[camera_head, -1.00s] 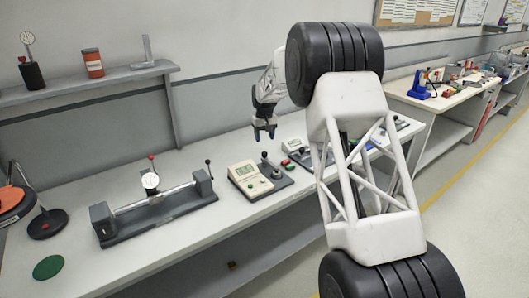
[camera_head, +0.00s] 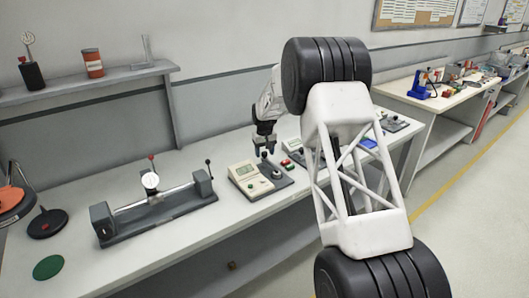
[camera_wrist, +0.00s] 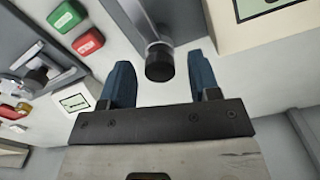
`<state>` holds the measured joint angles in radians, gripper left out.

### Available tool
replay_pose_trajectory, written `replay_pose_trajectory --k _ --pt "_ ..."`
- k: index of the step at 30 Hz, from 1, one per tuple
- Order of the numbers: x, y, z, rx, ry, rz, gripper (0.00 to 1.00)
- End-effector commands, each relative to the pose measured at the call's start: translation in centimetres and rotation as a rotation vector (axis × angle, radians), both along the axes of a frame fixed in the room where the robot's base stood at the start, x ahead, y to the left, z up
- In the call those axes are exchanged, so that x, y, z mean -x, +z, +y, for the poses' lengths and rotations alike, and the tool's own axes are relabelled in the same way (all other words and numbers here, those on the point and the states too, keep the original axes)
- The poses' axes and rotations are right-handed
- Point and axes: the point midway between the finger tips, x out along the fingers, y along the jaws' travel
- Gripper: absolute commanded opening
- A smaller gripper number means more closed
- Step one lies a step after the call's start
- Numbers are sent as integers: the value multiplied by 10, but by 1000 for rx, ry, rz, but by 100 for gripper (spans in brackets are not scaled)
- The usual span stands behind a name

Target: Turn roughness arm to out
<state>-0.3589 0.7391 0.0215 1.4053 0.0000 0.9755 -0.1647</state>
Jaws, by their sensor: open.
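A lever with a round black knob (camera_wrist: 159,66) and a short metal stem stands on a grey base plate (camera_wrist: 181,18) in the wrist view. I take it for the roughness arm, but no label naming it is readable. My gripper (camera_wrist: 162,84) is open, with one blue finger on each side of the knob, and no clear contact shows. In the head view my gripper (camera_head: 264,149) points down over the grey base (camera_head: 276,177) beside a beige gauge box (camera_head: 246,177). There the lever is partly hidden by the gripper.
Green (camera_wrist: 67,16) and red (camera_wrist: 88,42) buttons sit left of the lever in the wrist view, with another levered unit (camera_wrist: 36,76) beyond. A long grey measuring fixture (camera_head: 155,208) stands left on the bench. My arm hides part of the bench's right side.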

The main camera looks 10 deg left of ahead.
Motion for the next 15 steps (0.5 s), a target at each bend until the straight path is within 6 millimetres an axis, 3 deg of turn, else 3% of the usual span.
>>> replay_pose_trajectory --k 6,15 --pt "0 0 0 0 0 0 56" --pt "0 0 0 0 0 0 12"
